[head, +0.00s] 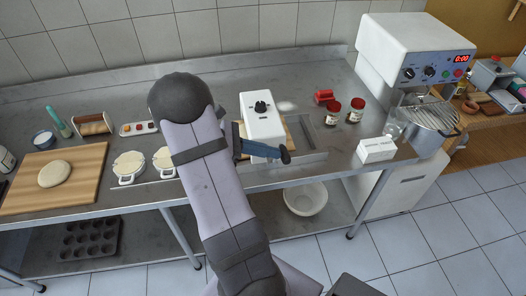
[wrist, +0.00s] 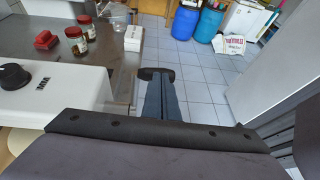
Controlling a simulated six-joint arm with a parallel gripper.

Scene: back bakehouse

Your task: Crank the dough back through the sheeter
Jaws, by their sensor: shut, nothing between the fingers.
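The sheeter is a white box (head: 262,115) with a black knob on top, at the middle of the steel counter. Its top also shows at the left of the wrist view (wrist: 60,95). No crank handle can be made out. My gripper (head: 285,155) is in front of the sheeter, its blue fingers pointing right. In the wrist view the fingers (wrist: 157,74) are shut together with nothing between them, over the floor by the counter edge.
A round dough piece (head: 54,174) lies on a wooden board (head: 92,160) at left. Red-lidded jars (head: 333,111) and a white box (head: 376,150) stand right, near a mixer (head: 410,50).

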